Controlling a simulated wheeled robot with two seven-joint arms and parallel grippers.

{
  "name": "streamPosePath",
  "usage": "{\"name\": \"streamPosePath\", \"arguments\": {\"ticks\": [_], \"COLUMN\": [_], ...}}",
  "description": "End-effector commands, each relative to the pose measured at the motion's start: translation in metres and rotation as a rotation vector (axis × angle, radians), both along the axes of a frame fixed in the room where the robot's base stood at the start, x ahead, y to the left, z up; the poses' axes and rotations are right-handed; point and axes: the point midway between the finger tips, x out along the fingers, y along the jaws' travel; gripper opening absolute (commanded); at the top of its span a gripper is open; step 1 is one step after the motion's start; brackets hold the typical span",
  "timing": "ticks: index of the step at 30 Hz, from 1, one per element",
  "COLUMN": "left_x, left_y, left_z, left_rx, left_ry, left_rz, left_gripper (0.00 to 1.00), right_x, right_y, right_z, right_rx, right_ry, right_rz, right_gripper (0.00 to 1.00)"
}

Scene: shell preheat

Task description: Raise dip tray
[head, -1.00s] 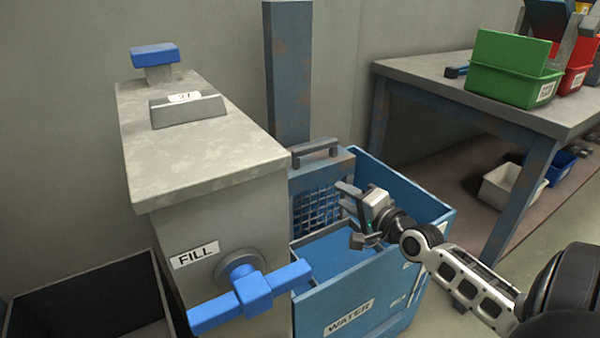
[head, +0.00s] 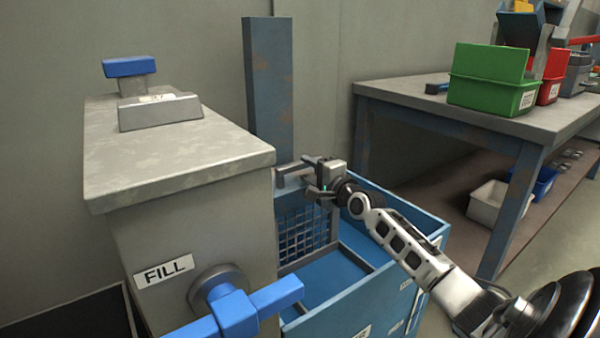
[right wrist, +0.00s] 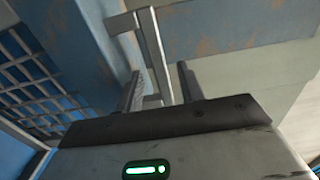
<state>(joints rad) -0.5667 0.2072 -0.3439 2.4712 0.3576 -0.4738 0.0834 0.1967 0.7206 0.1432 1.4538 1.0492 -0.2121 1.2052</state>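The dip tray's blue mesh panel (head: 306,238) stands at the back of the blue water tank (head: 395,272), in front of a blue post. A grey handle (head: 283,178) sits on top of the panel, partly hidden by my right gripper (head: 309,177). In the right wrist view the handle (right wrist: 152,48) lies ahead of and between the two spread fingers (right wrist: 160,90). The fingers are open; I cannot tell whether they touch the handle. My left gripper is not in view.
A grey cabinet (head: 180,150) with a blue FILL lever (head: 235,312) stands left of the tank. The blue post (head: 268,90) rises behind the panel. A workbench (head: 420,100) with green (head: 490,85) and red bins stands at the right.

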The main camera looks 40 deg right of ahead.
Motion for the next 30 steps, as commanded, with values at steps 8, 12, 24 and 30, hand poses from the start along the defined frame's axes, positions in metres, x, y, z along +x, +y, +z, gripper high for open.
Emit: {"name": "streamPosePath", "arguments": {"ticks": [8,12,24,30], "left_x": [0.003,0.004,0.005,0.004], "left_y": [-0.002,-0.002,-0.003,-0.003], "left_z": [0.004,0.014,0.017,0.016], "left_rx": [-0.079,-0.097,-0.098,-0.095], "left_ry": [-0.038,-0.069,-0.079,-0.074], "left_rz": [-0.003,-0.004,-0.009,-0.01], "left_gripper": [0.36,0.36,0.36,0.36], "right_x": [0.034,0.04,0.041,0.041], "right_y": [-0.004,-0.004,-0.004,-0.004], "right_z": [-0.002,-0.001,0.0,0.0], "right_rx": [-0.001,-0.001,-0.001,-0.001], "right_ry": [0.0,0.001,0.002,0.001], "right_rz": [0.0,0.0,0.001,0.001], "right_gripper": [0.38,0.38,0.08,0.0]}}
